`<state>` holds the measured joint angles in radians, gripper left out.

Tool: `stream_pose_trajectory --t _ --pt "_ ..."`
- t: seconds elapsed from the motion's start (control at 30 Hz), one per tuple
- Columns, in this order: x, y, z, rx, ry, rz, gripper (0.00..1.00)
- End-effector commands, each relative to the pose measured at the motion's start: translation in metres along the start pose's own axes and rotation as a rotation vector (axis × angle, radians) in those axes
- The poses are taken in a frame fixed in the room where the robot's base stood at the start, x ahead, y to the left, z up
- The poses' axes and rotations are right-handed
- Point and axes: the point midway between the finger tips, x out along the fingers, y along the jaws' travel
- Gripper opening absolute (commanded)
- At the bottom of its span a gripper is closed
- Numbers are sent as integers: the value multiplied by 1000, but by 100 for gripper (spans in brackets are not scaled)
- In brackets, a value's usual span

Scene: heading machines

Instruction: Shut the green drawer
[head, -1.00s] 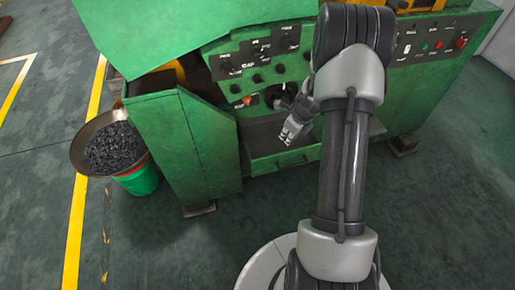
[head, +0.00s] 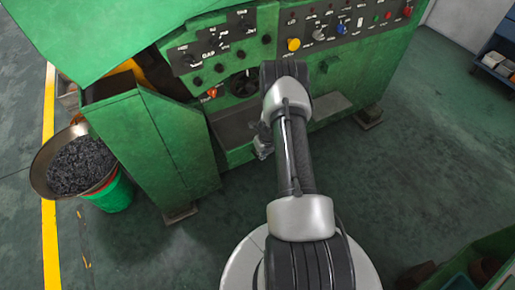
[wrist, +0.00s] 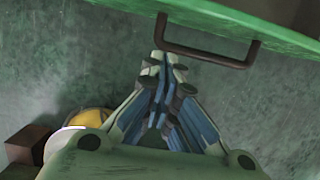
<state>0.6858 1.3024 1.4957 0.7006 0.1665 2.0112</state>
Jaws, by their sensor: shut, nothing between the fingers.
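The green drawer (head: 238,155) is low on the front of the green machine, below a grey tray-like recess; my arm hides part of it, and I cannot tell how far out it stands. In the wrist view its green front edge (wrist: 285,32) crosses the top right, with a dark bar handle (wrist: 210,55). My gripper (head: 263,150) is at the drawer front in the head view. In the wrist view my gripper (wrist: 165,60) is shut and empty, its fingertips close to the left end of the handle; I cannot tell whether they touch.
A pan of dark pieces (head: 80,165) rests on a green bucket (head: 112,195) at the left. The control panel (head: 345,22) with knobs is above. A yellow rounded object (wrist: 90,118) and brown blocks (wrist: 28,145) lie lower left.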

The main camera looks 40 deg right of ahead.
Motion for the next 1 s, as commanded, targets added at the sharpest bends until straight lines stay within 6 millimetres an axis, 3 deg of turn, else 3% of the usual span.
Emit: stream_pose_trajectory --t 0.03,0.4,1.0 --pt "-3 -1 11 -5 -9 -3 0" --pt "3 -1 37 -3 -6 -3 0" --pt "3 -1 39 -2 -5 -4 0"
